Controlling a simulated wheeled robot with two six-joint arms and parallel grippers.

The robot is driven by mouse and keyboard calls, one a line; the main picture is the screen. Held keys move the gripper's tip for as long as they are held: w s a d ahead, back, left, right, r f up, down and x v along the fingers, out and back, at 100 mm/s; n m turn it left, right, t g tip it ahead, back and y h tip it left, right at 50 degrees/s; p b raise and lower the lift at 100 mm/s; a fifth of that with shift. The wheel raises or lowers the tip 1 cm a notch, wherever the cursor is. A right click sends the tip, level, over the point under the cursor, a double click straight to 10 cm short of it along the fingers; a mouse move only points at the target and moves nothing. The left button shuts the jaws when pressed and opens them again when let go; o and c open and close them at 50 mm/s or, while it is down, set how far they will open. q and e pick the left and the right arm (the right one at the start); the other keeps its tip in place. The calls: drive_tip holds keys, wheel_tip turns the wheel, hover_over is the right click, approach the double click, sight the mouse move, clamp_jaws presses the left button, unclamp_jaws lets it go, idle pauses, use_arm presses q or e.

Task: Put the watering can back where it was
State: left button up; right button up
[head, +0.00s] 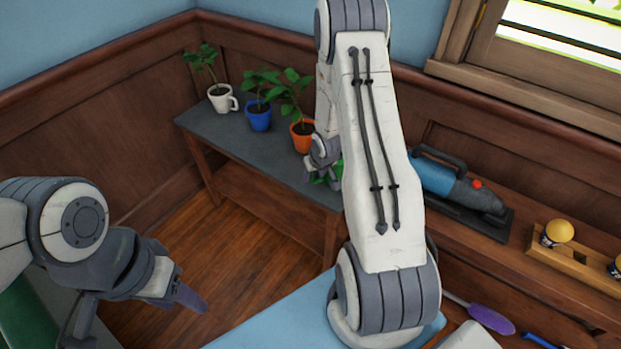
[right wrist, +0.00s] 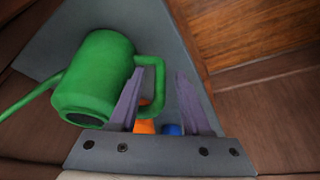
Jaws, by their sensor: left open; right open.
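The green watering can (right wrist: 92,78) is on the grey top of the plant bench, its spout pointing left in the right wrist view. In the head view only small green parts (head: 337,169) show behind my right arm. My right gripper (right wrist: 163,72) is open at the can. The can's handle (right wrist: 159,84) shows between its purple fingers, nearer the left finger, and is not clamped. In the head view the right fingers are mostly hidden by my arm. My left gripper (head: 188,296) is open and empty over the floor at the lower left.
The plant bench (head: 222,133) also holds plants in a white mug (head: 222,99), a blue pot (head: 258,117) and an orange pot (head: 303,136), close to the right gripper. A handheld vacuum (head: 455,186) and yellow-topped items (head: 558,232) stand along the right wall.

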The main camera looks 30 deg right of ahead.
drive_tip(key=d+p+v, duration=0.1)
drive_tip(key=p+v, duration=0.2)
drive_tip(key=v, duration=0.7)
drive_tip(key=s+a+r+n+g, duration=0.1)
drive_tip(key=s+a+r+n, duration=0.2)
drive_tip(key=a+r, duration=0.5)
drive_tip(key=s+a+r+n+g, duration=0.1)
drive_tip(key=s+a+r+n, duration=0.15)
drive_tip(key=a, duration=0.95)
drive_tip(key=s+a+r+n+g+y, duration=0.1)
drive_tip(key=s+a+r+n, duration=0.1)
drive_tip(key=s+a, duration=0.3)
drive_tip(key=s+a+r+n+g+y, duration=0.1)
drive_tip(key=s+a+r, duration=0.4)
drive_tip(key=s, duration=0.7)
drive_tip(key=shift+s+a+n, duration=0.35)
drive_tip(key=shift+a+n, duration=0.1)
drive_tip(key=shift+n, duration=0.1)
drive_tip(key=shift+r, duration=0.15)
